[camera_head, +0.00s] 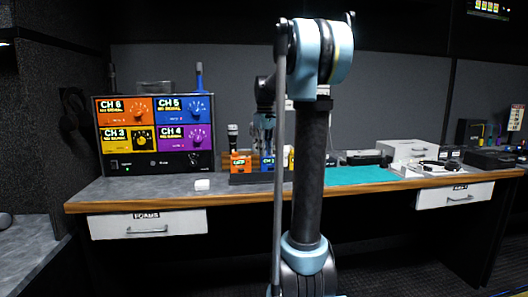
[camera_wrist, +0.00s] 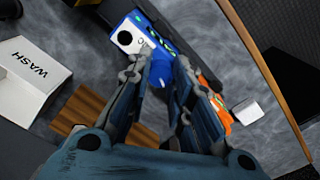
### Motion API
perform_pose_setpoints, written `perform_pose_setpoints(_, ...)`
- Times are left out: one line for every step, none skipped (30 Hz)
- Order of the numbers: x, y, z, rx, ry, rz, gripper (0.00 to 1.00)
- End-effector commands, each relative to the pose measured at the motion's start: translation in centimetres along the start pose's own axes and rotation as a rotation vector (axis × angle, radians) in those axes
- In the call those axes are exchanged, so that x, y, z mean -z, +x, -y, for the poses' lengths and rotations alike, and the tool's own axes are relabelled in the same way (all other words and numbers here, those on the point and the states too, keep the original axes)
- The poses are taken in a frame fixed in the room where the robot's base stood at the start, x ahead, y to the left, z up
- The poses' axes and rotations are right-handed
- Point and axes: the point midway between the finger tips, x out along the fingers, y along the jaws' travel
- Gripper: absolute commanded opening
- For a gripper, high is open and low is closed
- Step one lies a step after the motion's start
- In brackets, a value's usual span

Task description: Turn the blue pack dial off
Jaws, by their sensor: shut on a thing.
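The blue pack (camera_head: 267,164) stands on the counter in the head view, partly hidden by my arm. In the wrist view the blue pack (camera_wrist: 135,32) shows a white face part, and its round blue dial (camera_wrist: 161,74) lies between my fingertips. My gripper (camera_wrist: 163,66) is shut on the dial from both sides. In the head view my gripper (camera_head: 264,137) is above the pack, partly behind my arm. The dial's pointer and markings cannot be made out.
An orange pack (camera_head: 240,164) stands close left of the blue one. A small white block (camera_head: 202,185) lies at the counter's front. A receiver rack (camera_head: 155,170) stands at left, a teal mat (camera_head: 362,175) at right. A white WASH box (camera_wrist: 28,82) shows in the wrist view.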

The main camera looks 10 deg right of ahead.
Motion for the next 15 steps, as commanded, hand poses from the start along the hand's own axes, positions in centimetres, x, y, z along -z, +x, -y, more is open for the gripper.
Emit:
perform_pose_setpoints(0.01, -0.01, -0.02, 0.0, -0.039, 0.0, 0.0)
perform_pose_setpoints(0.01, -0.01, -0.02, 0.0, -0.065, 0.0, 0.0)
perform_pose_setpoints(0.01, -0.01, -0.02, 0.0, -0.099, 0.0, 0.0)
perform_pose_setpoints(0.01, -0.01, -0.02, 0.0, -0.124, 0.0, 0.0)
perform_pose_setpoints(0.01, -0.01, -0.02, 0.0, -0.148, 0.0, 0.0)
perform_pose_setpoints(0.01, -0.01, -0.02, 0.0, -0.179, 0.0, 0.0)
perform_pose_setpoints(0.01, -0.01, -0.02, 0.0, -0.2, 0.0, 0.0)
perform_pose_setpoints(0.01, -0.01, -0.03, 0.0, -0.22, 0.0, 0.0)
perform_pose_setpoints(0.01, -0.01, -0.03, 0.0, -0.246, 0.0, 0.0)
perform_pose_setpoints(0.01, -0.01, -0.03, 0.0, -0.265, 0.0, 0.0)
perform_pose_setpoints(0.01, -0.01, -0.02, 0.0, -0.282, 0.0, 0.0)
perform_pose_setpoints(0.01, -0.01, -0.03, 0.0, -0.304, 0.0, 0.0)
perform_pose_setpoints(0.01, -0.01, -0.03, 0.0, -0.318, 0.0, 0.0)
perform_pose_setpoints(0.01, -0.01, -0.03, 0.0, -0.332, 0.0, 0.0)
perform_pose_setpoints(0.01, -0.01, -0.03, 0.0, -0.347, 0.0, 0.0)
